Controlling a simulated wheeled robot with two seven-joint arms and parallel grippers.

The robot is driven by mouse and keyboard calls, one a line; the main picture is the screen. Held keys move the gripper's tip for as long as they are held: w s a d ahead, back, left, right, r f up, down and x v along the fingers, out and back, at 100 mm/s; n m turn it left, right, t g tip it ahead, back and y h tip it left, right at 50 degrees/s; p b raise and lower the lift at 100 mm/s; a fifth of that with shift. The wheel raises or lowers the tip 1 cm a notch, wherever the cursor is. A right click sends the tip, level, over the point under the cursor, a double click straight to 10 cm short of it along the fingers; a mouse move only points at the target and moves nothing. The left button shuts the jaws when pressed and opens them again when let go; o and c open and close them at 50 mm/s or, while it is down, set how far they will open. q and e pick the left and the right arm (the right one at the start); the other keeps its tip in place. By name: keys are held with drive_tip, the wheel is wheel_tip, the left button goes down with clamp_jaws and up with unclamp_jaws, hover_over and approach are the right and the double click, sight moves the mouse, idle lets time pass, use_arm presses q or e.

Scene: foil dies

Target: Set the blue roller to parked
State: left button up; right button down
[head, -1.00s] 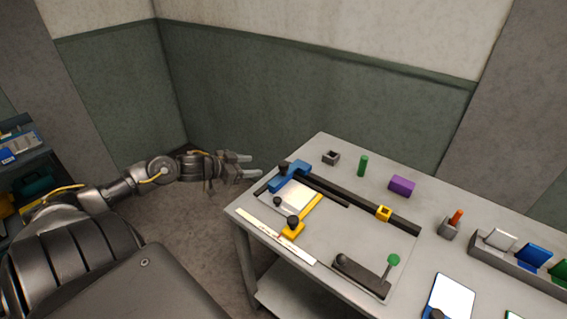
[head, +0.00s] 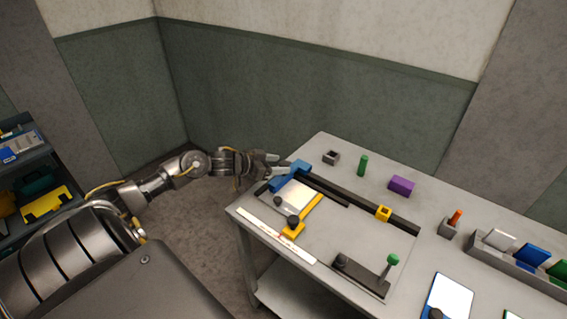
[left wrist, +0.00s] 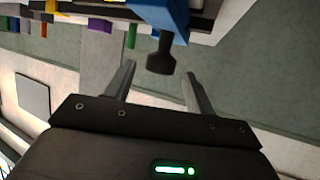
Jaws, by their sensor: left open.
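The blue roller (head: 290,176) sits at the left end of the dark rail (head: 345,197) on the grey table. In the left wrist view, the roller (left wrist: 176,14) is at the top, with its black knob (left wrist: 161,55) pointing toward my gripper. My left gripper (head: 278,163) is at the table's left corner, close to the roller. In the wrist view, its two fingers (left wrist: 159,72) are apart, with the knob between their tips; I cannot tell whether they touch it. In the head view the knob is largely hidden by the gripper. My right gripper is not in view.
A yellow slider (head: 383,212) is on the rail. A yellow arm with a black knob (head: 293,221), a ruler strip (head: 275,236) and a green-knobbed lever (head: 392,260) are nearer. A green peg (head: 363,165) and purple block (head: 401,186) stand behind the rail.

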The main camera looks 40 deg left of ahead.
sight(283, 164)
use_arm(q)
drive_tip(key=shift+x, duration=1.55)
drive_tip(key=shift+d, duration=0.1)
clamp_jaws()
